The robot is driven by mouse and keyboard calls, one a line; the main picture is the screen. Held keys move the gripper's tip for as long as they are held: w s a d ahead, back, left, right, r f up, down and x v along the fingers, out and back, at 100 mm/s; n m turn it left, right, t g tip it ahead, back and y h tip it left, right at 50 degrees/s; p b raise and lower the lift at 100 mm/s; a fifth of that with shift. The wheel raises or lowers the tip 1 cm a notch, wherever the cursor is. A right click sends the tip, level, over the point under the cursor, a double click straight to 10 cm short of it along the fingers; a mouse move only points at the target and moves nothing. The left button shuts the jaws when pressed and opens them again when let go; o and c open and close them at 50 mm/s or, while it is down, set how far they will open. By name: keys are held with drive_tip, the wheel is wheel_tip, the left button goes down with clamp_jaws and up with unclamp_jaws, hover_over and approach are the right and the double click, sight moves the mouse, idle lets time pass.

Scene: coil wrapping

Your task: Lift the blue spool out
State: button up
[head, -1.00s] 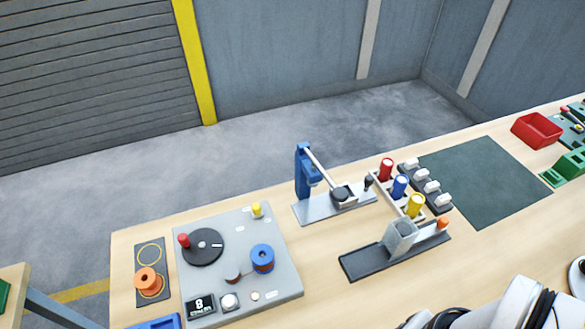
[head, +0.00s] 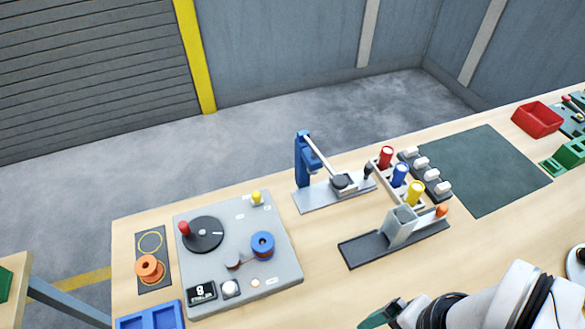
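The blue spool (head: 262,243) sits on the right side of the grey winding machine plate (head: 286,284). It has a blue top, and brown winding shows below it. My gripper (head: 374,317) is at the bottom edge of the head view, to the right of and nearer than the machine. Its dark green fingertips point left and are well apart from the spool. The fingers are partly cut off by the frame edge, so I cannot tell how far apart they are. Nothing is visibly held.
An orange spool (head: 149,268) stands on a dark mat to the left. A blue tray (head: 150,322) is at the bottom left. A blue press (head: 303,160) stands behind.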

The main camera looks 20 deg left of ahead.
drive_tip(key=m+h, duration=0.2)
drive_tip(key=m, duration=0.3)
hover_over(262, 242)
drive_tip(key=f, duration=0.1)
drive_tip(key=shift+m, duration=0.3)
wheel_tip(262, 242, down, 16)
drive_tip(key=shift+r, duration=0.1)
clamp_jaws()
drive_tip(key=shift+r, duration=0.1)
drive_tip(key=r, duration=0.2)
drive_tip(key=d+r, duration=0.1)
drive_tip(key=r, duration=0.1)
drive_tip(key=shift+w+d+r, duration=0.1)
drive_tip(key=shift+w+r, duration=0.1)
drive_tip(key=shift+r, duration=0.15)
drive_tip(key=w+d+r, duration=0.3)
drive_tip(key=d+r, duration=0.3)
drive_tip(key=d, duration=0.4)
